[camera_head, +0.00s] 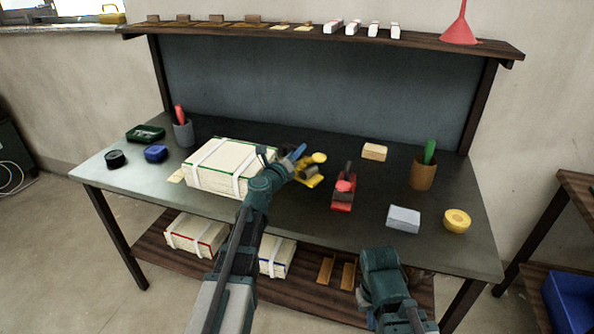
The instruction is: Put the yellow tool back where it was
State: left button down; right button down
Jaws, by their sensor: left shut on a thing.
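The yellow tool (308,181), with a yellow knob and a greyish body, is at the middle of the grey workbench (300,208). My left gripper (296,160) reaches in from the lower left and is shut at the tool's left side, on the yellow tool as far as I can see. Its fingers partly cover the tool, and I cannot tell whether the tool touches the bench. A similar red tool (342,204) stands just to the right. My right arm is low in front of the bench. Its wrist shows, but its fingertips are hidden.
A strapped box (215,180) stands left of the left gripper. A wooden block (374,152), grey block (404,218), yellow roll (457,220) and brown cup (423,174) are on the right. The grey cup (184,134) is at the left back. The upper shelf (280,33) holds small blocks and a red funnel (460,28).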

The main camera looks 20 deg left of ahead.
aim_at(297, 161)
pick_arm(q)
notch_tip(297, 161, down, 4)
jog(key=b, duration=0.3)
jog(key=shift+r, duration=0.15)
jog(key=shift+b, duration=0.3)
jog(key=c, duration=0.7)
grip_release()
jog(key=shift+c, duration=0.2)
jog(key=shift+s, duration=0.15)
jog(key=s, duration=0.4)
jog(key=s+a, duration=0.1)
jog(key=s, duration=0.2)
jog(key=s+a, duration=0.1)
jog(key=s, duration=0.3)
jog(key=shift+s, duration=0.3)
